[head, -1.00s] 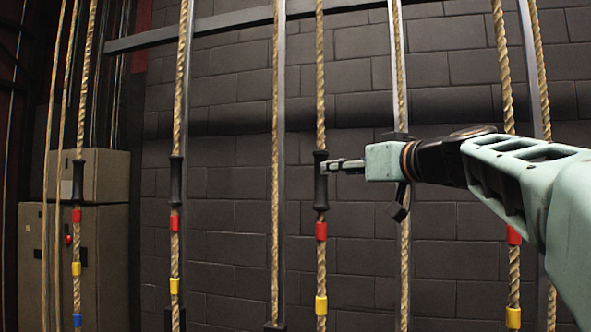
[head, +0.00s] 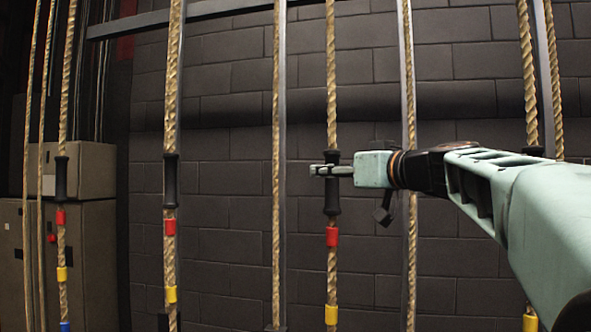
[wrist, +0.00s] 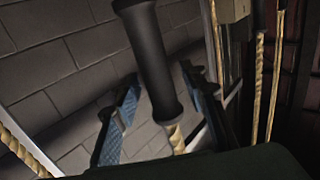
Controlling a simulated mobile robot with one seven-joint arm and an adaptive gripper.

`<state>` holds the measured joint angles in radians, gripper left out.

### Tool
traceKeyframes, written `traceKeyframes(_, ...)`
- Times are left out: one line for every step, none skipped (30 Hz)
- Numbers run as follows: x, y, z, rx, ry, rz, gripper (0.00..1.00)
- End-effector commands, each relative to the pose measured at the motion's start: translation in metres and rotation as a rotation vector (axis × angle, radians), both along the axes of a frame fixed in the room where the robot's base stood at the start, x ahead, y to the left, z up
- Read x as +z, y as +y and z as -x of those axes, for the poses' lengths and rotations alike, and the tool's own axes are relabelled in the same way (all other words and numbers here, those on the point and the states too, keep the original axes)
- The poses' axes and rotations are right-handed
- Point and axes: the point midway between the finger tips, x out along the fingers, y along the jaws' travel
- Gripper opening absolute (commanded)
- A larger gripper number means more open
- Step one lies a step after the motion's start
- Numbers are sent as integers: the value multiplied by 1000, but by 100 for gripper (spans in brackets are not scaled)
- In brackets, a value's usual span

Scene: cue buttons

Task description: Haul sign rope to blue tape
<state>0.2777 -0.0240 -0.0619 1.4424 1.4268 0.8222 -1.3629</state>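My gripper (head: 321,170) is at a black handle (head: 332,202) on a tan rope (head: 331,75) in the head view. In the wrist view the handle (wrist: 152,50) stands between the two fingers of my gripper (wrist: 160,88), which are apart. Below the handle are a red tape (head: 332,237) and a yellow tape (head: 331,314). No blue tape shows on this rope within the frame. A blue tape (head: 64,326) shows on the far left rope.
Another rope with a handle (head: 171,180) hangs to the left, and one hangs at the right (head: 528,70). Grey upright rails (head: 283,100) stand between ropes before a dark block wall (head: 230,180). A beige cabinet (head: 90,235) stands at the left.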

Motion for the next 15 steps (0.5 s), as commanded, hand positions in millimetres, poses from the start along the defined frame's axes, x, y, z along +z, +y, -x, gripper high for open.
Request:
traceKeyframes(0, 0, 0, 0, 0, -1, 39)
traceKeyframes(0, -1, 0, 0, 0, -1, 39)
traceKeyframes(0, -1, -1, 0, 0, 0, 39)
traceKeyframes(0, -1, -1, 0, 0, -1, 39)
traceKeyframes(0, -1, -1, 0, 0, -1, 39)
traceKeyframes(0, -1, -1, 0, 0, 0, 39)
traceKeyframes(0, -1, -1, 0, 0, 0, 39)
traceKeyframes(0, -1, -1, 0, 0, 0, 39)
traceKeyframes(0, -1, -1, 0, 0, 0, 39)
traceKeyframes(0, -1, -1, 0, 0, 0, 39)
traceKeyframes(0, -1, -1, 0, 0, 0, 39)
traceKeyframes(0, -1, -1, 0, 0, 0, 35)
traceKeyframes(0, -1, -1, 0, 0, 0, 31)
traceKeyframes(0, -1, -1, 0, 0, 0, 28)
traceKeyframes(0, -1, -1, 0, 0, 0, 24)
